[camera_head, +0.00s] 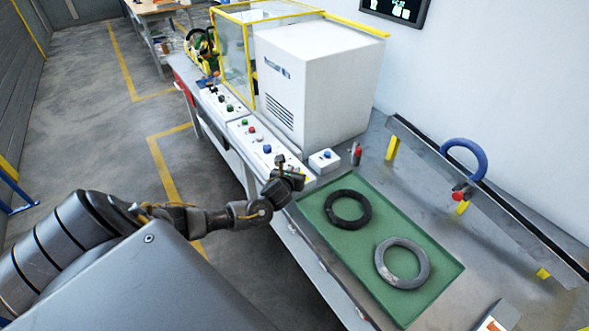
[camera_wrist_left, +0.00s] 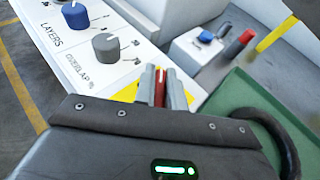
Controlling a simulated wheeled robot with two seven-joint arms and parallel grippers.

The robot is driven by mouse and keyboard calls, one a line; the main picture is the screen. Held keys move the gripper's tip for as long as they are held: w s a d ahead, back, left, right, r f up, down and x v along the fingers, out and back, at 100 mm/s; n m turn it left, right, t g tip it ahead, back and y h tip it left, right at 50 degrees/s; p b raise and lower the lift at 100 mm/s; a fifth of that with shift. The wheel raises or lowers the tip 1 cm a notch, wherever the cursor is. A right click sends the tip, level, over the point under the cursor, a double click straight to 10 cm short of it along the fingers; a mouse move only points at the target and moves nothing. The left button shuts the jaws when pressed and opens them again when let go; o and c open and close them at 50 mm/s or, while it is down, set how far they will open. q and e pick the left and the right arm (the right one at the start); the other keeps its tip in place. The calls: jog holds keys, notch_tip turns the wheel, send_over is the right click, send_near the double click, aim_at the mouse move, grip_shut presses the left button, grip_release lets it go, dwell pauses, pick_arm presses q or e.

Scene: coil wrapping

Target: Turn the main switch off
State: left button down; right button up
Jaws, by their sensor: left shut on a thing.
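My left gripper (camera_head: 292,168) reaches over the near end of the control panel (camera_head: 262,142). In the left wrist view, my left gripper (camera_wrist_left: 163,88) is shut on a narrow red part, which I take for the main switch (camera_wrist_left: 160,90). A yellow plate (camera_wrist_left: 125,93) lies under it on the white panel. The fingers hide most of the switch, so I cannot tell its exact setting. My right gripper is not in view.
Beside the fingers are a grey knob (camera_wrist_left: 107,47) and a blue knob (camera_wrist_left: 75,15). A small box with a blue button (camera_head: 323,161) stands near. A green tray (camera_head: 428,274) holds a black ring (camera_head: 332,210) and a grey ring (camera_head: 383,266). A white machine (camera_head: 325,75) stands behind.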

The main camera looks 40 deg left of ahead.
pick_arm(q)
jog(key=n+g+y+p, duration=0.2)
jog(key=n+y+p, duration=0.1)
jog(key=n+g+y+p, duration=0.1)
jog(key=p, duration=0.1)
jog(key=shift+r+n, duration=0.3)
jog(key=shift+f+n+g+y+p, duration=0.1)
jog(key=shift+n+g+y+p, duration=0.4)
jog(key=shift+y, duration=0.1)
jog(key=shift+f+n+g+y, duration=0.15)
jog(key=shift+n+g+y, duration=0.35)
jog(key=shift+n+g, duration=0.25)
jog(key=shift+s+a+n+g+y+b, duration=0.15)
jog(key=shift+n+g+y, duration=0.2)
jog(key=shift+n+g, duration=0.4)
jog(key=shift+d+n+g+y+b, duration=0.15)
jog(key=shift+n+g+y, duration=0.2)
jog(key=shift+n+g, duration=0.3)
jog(key=shift+a+g, duration=0.15)
jog(key=shift+g, duration=0.1)
jog(key=c, duration=1.5)
grip_release()
jog(key=shift+f, duration=0.1)
jog(key=shift+o, duration=0.2)
